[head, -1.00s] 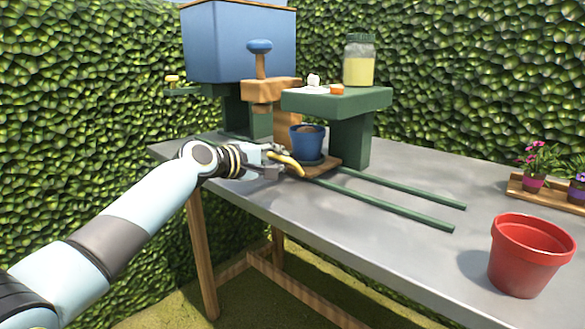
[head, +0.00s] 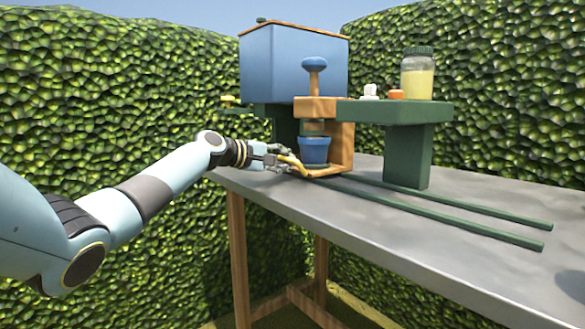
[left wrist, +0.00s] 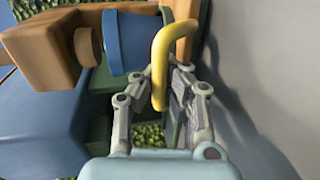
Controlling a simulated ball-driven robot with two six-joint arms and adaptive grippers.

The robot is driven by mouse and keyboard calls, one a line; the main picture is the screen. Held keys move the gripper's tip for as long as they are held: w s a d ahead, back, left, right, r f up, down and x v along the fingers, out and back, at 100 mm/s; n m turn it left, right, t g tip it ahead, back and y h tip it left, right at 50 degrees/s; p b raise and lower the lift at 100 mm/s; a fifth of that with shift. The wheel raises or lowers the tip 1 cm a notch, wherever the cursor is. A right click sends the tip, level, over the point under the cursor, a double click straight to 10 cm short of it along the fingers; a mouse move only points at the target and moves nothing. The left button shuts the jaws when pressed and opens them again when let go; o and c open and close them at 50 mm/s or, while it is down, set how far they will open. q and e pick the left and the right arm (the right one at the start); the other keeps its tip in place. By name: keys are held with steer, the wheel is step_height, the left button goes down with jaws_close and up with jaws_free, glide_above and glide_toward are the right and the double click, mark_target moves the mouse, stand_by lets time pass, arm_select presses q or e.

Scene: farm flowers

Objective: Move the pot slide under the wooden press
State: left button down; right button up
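My left gripper (head: 281,160) is at the handle. In the left wrist view its fingers (left wrist: 160,80) close on both sides of the yellow handle (left wrist: 161,50), with the blue pot (left wrist: 125,42) just beyond. My right gripper is not in view.
Two green rails (head: 450,213) run along the grey table (head: 430,240) to the right. A green stand (head: 408,150) carries a jar (head: 417,78) and small items behind the rails. A large blue bin (head: 285,65) stands behind the press.

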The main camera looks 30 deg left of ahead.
arm_select(q)
steer(key=shift+a+f, duration=0.2)
steer(key=shift+f, duration=0.1)
steer(key=c, duration=1.6)
jaws_free()
steer(key=shift+s+a+r, duration=0.1)
steer(key=shift+s+a, duration=0.05)
steer(key=shift+s, duration=0.1)
steer(key=shift+o, duration=1.3)
steer(key=shift+w+r, duration=0.1)
steer(key=v, duration=1.2)
